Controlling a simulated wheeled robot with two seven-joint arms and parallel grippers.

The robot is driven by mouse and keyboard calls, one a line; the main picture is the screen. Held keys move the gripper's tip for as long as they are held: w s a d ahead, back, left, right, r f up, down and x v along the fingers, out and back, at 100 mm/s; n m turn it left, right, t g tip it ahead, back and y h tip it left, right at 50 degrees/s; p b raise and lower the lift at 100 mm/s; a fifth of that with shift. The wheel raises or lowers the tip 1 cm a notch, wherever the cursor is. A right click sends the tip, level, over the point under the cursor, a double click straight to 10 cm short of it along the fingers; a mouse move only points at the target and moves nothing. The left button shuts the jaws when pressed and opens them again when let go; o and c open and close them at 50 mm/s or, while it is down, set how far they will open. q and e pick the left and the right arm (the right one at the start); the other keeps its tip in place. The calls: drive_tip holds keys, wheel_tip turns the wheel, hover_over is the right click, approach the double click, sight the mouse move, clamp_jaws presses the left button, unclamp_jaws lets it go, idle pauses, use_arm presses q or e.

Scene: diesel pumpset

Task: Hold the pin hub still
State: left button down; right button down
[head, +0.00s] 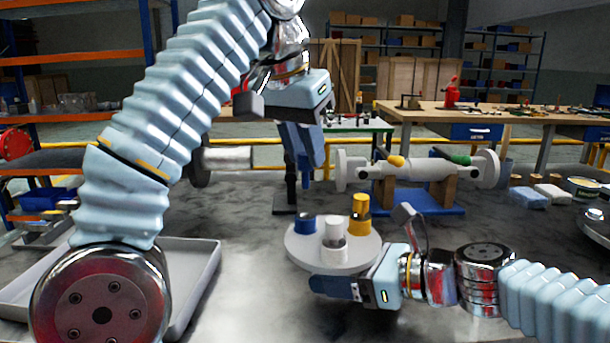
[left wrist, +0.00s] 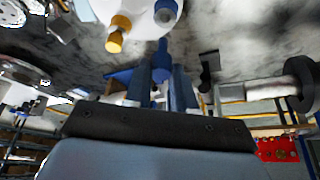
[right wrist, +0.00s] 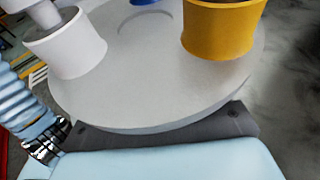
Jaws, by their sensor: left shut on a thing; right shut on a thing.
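The pin hub (head: 300,254) is a pale grey disc carrying a blue sleeve (head: 304,223), a white one (head: 333,245) and a yellow one (head: 360,215). In the right wrist view the disc (right wrist: 150,95) fills the middle, with a round mark on its face. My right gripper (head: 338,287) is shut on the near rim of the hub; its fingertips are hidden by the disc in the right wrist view. My left gripper (head: 312,158) hangs above and behind the hub, fingers down. In the left wrist view it is shut on a small blue piece (left wrist: 160,55), apart from the hub.
A grey shaft (head: 425,170) rests on a blue-based stand behind the hub. A shallow grey tray (head: 205,270) lies at the left, partly behind my left arm. Pale blocks (head: 530,197) and a tin (head: 585,187) stand at the right. The table between hub and tray is clear.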

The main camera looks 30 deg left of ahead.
sight(304, 184)
use_arm(q)
drive_tip(key=shift+f, duration=0.1)
drive_tip(key=shift+f, duration=1.55)
drive_tip(key=shift+f, duration=1.55)
drive_tip(key=c, duration=0.9)
unclamp_jaws()
drive_tip(key=shift+o, duration=0.2)
drive_tip(key=v, duration=0.7)
drive_tip(key=shift+r, duration=0.25)
drive_tip(key=shift+s, duration=0.1)
